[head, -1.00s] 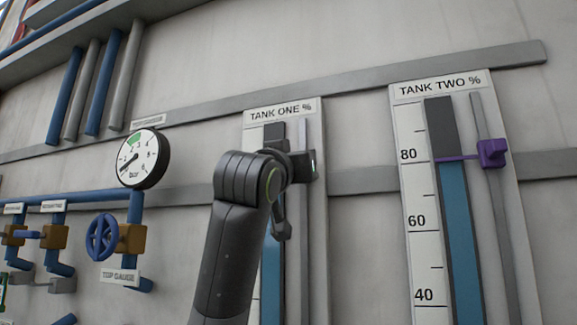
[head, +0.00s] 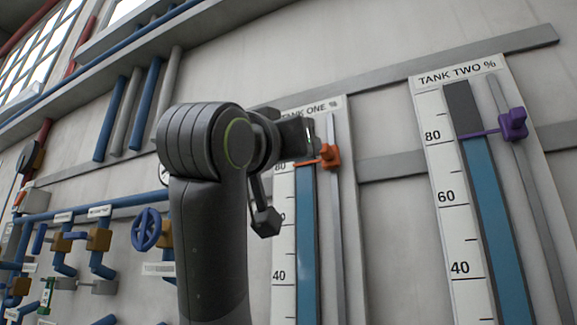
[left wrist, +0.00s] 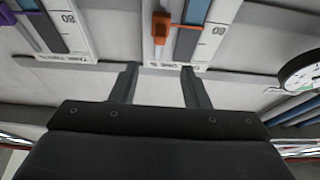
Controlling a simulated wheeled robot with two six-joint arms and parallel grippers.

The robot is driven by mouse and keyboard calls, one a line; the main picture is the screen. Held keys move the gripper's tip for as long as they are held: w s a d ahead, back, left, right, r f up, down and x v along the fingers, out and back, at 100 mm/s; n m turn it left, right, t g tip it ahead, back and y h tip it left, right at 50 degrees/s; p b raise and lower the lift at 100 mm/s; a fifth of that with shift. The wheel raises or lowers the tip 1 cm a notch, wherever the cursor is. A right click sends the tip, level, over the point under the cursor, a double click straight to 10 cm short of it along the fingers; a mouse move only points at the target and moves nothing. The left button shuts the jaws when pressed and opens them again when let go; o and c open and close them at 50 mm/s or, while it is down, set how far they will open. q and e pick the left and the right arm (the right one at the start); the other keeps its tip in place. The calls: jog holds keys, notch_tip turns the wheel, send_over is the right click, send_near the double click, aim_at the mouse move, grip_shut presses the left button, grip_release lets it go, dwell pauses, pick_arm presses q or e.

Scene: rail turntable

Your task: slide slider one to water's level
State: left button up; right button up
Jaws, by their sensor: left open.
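The orange slider (head: 330,156) sits on the rail of the Tank One gauge (head: 280,238), near the 80 mark. Its pointer reaches left to about the top of the blue water column (head: 306,230) and looks level with it. In the left wrist view, which is upside down, the orange slider (left wrist: 160,28) shows beyond the fingertips, close to the water's edge. My left gripper (left wrist: 158,72) is open and empty, apart from the slider. In the head view my left gripper (head: 296,138) is just left of the slider and hides part of the gauge. My right gripper is not in view.
The Tank Two gauge (head: 461,229) stands to the right, with a purple slider (head: 513,124) at its water top. Pipes, a blue valve wheel (head: 146,229) and brown valves are to the left. A grey wall rail (head: 450,62) runs behind the gauges.

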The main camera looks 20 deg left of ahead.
pick_arm(q)
jog(key=shift+b+v, duration=0.3)
jog(key=shift+v, duration=0.65)
